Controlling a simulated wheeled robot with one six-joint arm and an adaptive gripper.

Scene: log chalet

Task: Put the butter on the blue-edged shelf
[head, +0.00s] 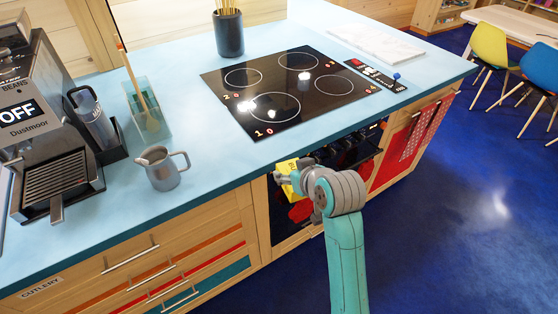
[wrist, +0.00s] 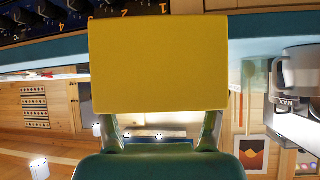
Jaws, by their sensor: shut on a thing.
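The butter is a yellow block (head: 287,166), partly hidden by my gripper in the head view. It fills the upper middle of the wrist view (wrist: 158,63). My gripper (head: 288,180) is shut on the butter and holds it by the front edge of the counter, in front of the oven. In the wrist view, my gripper's two fingers (wrist: 160,122) reach to the butter from either side. I cannot make out a blue-edged shelf in either view.
The blue counter (head: 215,155) carries a black cooktop (head: 305,88), a grey jug (head: 161,168), a utensil holder (head: 148,115) and a coffee machine (head: 55,130). Wooden drawers (head: 150,260) are left of the oven. The blue floor (head: 450,220) at right is clear up to the chairs (head: 488,50).

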